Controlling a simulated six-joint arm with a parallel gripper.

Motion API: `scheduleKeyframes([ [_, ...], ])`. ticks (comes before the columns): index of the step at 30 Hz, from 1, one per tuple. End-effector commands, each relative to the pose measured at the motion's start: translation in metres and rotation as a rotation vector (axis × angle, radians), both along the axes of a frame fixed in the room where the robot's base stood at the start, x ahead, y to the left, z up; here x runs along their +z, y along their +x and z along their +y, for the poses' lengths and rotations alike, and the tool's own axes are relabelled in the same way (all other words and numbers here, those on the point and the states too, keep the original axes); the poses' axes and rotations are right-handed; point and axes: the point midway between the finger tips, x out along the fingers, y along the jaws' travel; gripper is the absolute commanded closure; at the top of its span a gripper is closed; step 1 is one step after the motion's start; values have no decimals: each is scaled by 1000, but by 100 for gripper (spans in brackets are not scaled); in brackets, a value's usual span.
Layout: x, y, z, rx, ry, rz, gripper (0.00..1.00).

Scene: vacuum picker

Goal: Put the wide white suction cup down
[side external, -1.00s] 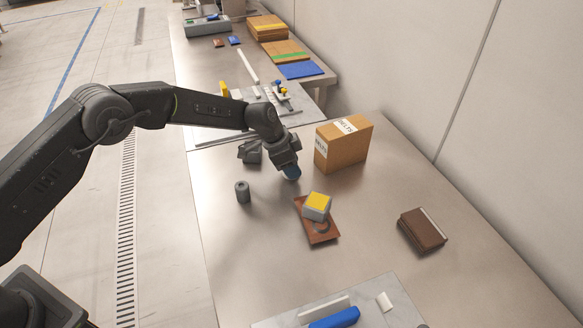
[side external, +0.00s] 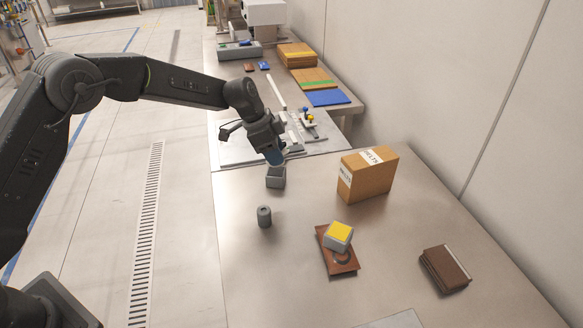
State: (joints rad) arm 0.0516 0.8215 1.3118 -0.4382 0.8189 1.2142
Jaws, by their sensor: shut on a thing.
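My gripper (side external: 274,158) is tilted downward, with blue at its tip, and is shut. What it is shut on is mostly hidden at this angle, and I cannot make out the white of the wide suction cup. The tip appears just above and behind a small grey box (side external: 276,182) on the metal table. I cannot tell whether it touches the box. A grey cylinder (side external: 264,216) stands in front of the box.
A cardboard box (side external: 367,177) stands to the right. A yellow-topped grey block (side external: 339,233) sits on a brown plate (side external: 342,262). A brown book-like block (side external: 445,270) lies at the right. Small parts (side external: 309,118) stand on the light plate behind.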

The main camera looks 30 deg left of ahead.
Motion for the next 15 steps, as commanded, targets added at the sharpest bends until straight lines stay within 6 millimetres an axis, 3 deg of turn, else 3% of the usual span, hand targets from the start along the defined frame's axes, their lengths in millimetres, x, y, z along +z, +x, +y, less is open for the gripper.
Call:
scheduleKeyframes([
  [8,6,-9,8,-42,0,2,80],
  [11,6,-23,4,-134,1,1,80],
  [15,6,-60,-4,-365,-2,3,80],
])
